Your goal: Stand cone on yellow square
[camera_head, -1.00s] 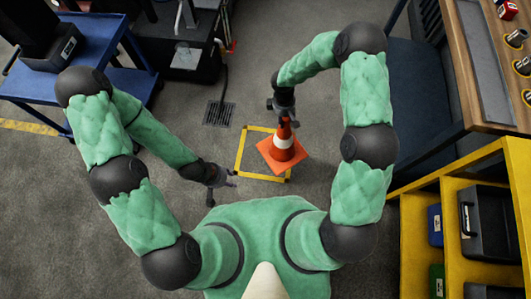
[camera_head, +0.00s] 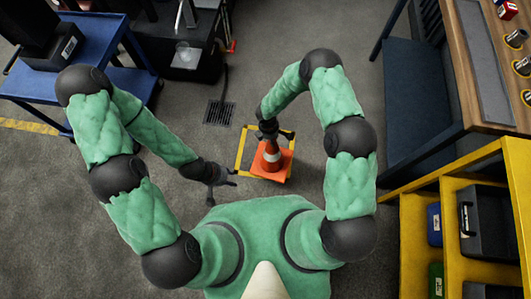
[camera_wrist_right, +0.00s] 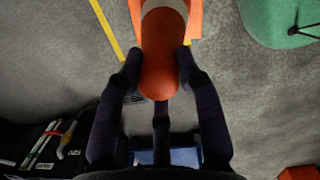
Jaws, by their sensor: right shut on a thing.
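The orange cone (camera_head: 273,158) with its grey-white band is upright or nearly so over the right lower part of the yellow square (camera_head: 240,152) outlined on the floor. Its base hides part of the square's lower right lines. I cannot tell whether the base touches the floor. My right gripper (camera_head: 267,134) is shut on the cone's top. My left gripper (camera_head: 224,191) is open and empty, left of the square's lower corner.
A floor grate (camera_head: 219,113) lies up-left of the square. A blue cart (camera_head: 125,82) and a dark machine (camera_head: 195,60) stand at the upper left. A yellow shelf unit (camera_head: 415,225) and a wooden bench (camera_head: 455,50) stand at the right.

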